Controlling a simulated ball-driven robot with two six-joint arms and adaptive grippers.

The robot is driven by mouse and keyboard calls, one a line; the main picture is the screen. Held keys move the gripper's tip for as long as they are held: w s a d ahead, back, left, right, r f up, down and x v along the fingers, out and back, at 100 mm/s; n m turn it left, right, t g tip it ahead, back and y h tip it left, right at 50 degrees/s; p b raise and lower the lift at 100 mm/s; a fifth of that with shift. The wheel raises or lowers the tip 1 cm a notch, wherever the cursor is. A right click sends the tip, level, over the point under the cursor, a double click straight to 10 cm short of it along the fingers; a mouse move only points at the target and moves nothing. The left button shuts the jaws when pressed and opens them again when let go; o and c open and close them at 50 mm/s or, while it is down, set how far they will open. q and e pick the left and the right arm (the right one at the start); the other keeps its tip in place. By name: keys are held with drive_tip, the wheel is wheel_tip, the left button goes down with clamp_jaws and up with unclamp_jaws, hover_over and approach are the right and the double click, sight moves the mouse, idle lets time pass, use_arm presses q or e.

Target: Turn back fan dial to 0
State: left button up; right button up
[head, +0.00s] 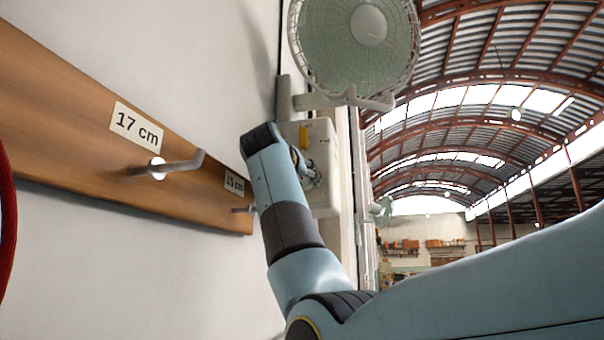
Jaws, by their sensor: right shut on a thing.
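The fan (335,45), with a round wire guard, is mounted on the wall at the top. Below it is a pale control box (328,150) with a small yellow part (303,136) on its face. My right gripper (312,178) is at the front of this box, shut on the fan dial. The dial is hidden behind the gripper and wrist, so its setting cannot be read. My right arm comes in from the lower right and covers the box's left side. My left gripper is not in view.
A wooden rail (70,115) runs along the wall at left, with metal hooks (170,166) and labels reading "17 cm" (135,130) and "15 cm" (234,183). A dark red curved thing (6,200) shows at the left edge. An open hall lies beyond at right.

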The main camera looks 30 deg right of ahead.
drive_tip(key=shift+n+p, duration=2.45)
drive_tip(key=shift+n, duration=0.25)
drive_tip(key=o, duration=1.1)
drive_tip(key=shift+o, duration=0.2)
drive_tip(key=v, duration=0.7)
drive_tip(key=shift+a, duration=0.25)
drive_tip(key=shift+s+f, duration=0.2)
drive_tip(key=shift+f, duration=0.05)
